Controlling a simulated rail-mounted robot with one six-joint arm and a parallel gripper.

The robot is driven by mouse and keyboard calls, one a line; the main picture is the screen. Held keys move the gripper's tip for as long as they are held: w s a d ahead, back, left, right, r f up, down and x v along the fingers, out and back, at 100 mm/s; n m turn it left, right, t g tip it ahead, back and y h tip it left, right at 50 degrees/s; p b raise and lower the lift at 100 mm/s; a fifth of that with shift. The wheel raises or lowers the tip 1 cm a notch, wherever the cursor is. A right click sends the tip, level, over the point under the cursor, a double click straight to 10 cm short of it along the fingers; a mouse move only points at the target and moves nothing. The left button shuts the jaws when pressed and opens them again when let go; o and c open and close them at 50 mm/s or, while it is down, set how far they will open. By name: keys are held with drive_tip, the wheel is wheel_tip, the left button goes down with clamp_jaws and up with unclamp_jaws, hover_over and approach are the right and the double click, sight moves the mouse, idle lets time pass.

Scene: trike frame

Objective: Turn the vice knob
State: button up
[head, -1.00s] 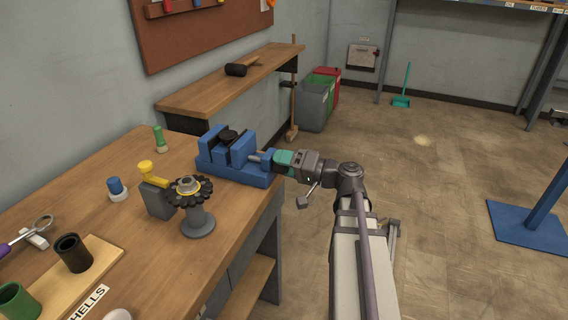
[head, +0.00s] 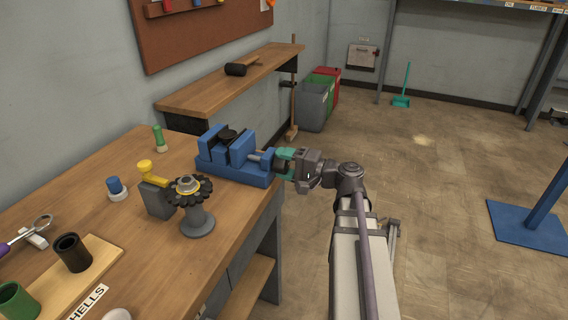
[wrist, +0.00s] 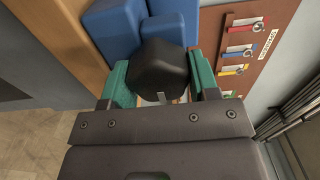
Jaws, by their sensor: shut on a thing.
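My gripper is shut on the knob. In the head view the knob is mostly hidden by the fingers.
On the bench (head: 150,240) near the vice stand a black sprocket on a grey stand (head: 197,205) and a yellow-topped grey block (head: 158,195). The floor right of the bench is open.

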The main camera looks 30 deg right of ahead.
drive_tip(key=o, duration=0.9)
drive_tip(key=v, duration=1.1)
